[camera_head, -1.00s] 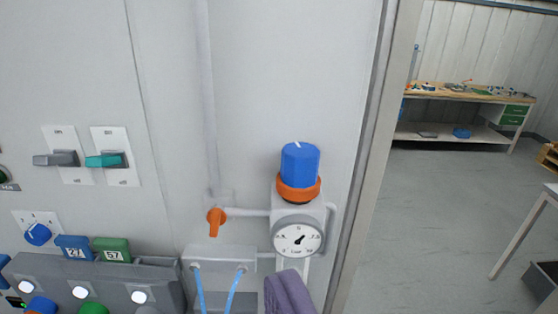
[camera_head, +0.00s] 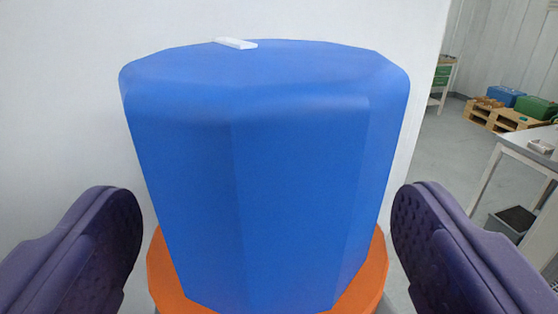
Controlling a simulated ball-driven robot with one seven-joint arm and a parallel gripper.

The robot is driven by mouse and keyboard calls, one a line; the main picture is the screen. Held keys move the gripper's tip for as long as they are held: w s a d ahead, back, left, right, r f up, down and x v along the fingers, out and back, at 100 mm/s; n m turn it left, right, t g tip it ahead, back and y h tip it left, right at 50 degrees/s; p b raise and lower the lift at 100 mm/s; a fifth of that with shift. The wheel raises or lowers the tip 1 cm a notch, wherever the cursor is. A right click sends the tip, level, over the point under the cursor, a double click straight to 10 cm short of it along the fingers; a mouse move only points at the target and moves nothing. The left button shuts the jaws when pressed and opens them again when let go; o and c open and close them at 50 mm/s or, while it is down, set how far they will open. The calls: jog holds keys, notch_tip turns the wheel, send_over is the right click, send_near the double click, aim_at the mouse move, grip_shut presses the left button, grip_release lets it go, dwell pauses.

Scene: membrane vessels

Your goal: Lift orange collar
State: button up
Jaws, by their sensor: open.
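The orange collar (camera_head: 367,278) is a ring around the base of a large blue knob (camera_head: 255,180), at the bottom of the view. The knob is upright, faceted, with a white mark on its top, and it hides the middle of the collar. My gripper (camera_head: 266,235) is open, with one dark purple finger on each side of the knob. Gaps show between both fingers and the knob. The fingertips are near the collar's height in the picture; whether they touch it I cannot tell.
A pale wall panel (camera_head: 60,110) stands close behind the knob. To the right is open grey floor, with a table (camera_head: 525,150), a dark bin (camera_head: 510,222) and wooden pallets (camera_head: 500,118) bearing blue and green boxes.

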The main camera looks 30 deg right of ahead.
jog(key=shift+w+d, duration=0.25)
jog(key=shift+w, duration=0.1)
jog(key=shift+r, duration=0.1)
jog(key=c, duration=1.4)
jog(key=shift+r+p, duration=0.8)
jog(key=o, duration=1.4)
jog(key=shift+f, duration=0.1)
